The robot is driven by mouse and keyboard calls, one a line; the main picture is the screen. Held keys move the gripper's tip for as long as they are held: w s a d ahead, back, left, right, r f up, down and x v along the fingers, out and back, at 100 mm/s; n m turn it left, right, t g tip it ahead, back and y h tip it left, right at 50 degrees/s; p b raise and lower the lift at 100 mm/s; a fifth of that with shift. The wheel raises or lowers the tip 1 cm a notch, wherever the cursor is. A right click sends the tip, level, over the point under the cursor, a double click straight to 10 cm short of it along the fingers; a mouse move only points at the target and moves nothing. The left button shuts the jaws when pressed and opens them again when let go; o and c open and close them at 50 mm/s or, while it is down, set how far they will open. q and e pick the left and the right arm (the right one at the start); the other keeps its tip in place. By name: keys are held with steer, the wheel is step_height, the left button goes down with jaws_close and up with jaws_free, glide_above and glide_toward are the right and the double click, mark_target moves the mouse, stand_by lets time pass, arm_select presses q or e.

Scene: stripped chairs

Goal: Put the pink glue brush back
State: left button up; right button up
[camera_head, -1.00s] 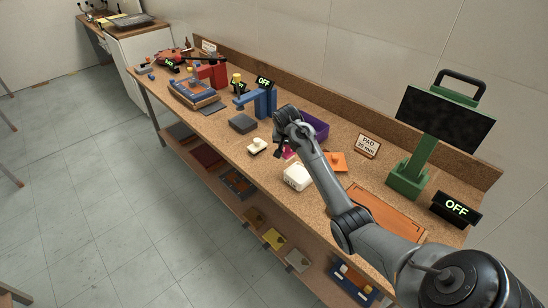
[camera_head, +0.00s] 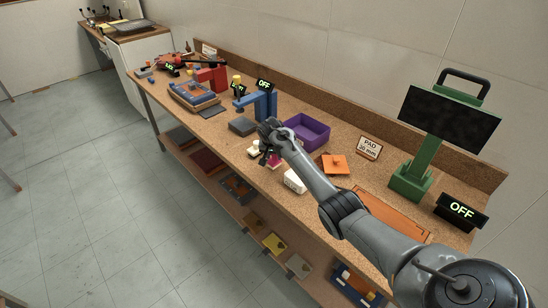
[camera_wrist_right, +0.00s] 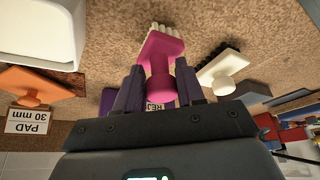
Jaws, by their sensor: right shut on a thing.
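The pink glue brush (camera_wrist_right: 162,52) has a round handle, a wide head and pale bristles. My right gripper (camera_wrist_right: 158,88) is shut on its handle in the right wrist view, with the bristles pointing away from the palm. In the head view my right gripper (camera_head: 268,150) is low at the bench, and only a little of the pink brush (camera_head: 273,161) shows beside it. I cannot tell whether the bristles touch the bench. A white glue brush (camera_wrist_right: 222,70) is just right of the pink one in the wrist view. My left gripper is not in view.
A purple bin (camera_head: 307,131) stands behind my right gripper. A dark grey block (camera_head: 242,126) and a blue stand (camera_head: 262,104) are to the left.

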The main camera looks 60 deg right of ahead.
steer(key=shift+f, duration=0.25)
steer(key=shift+f, duration=0.1)
steer(key=o, duration=0.9)
steer(key=shift+f, duration=0.1)
steer(key=shift+o, duration=0.6)
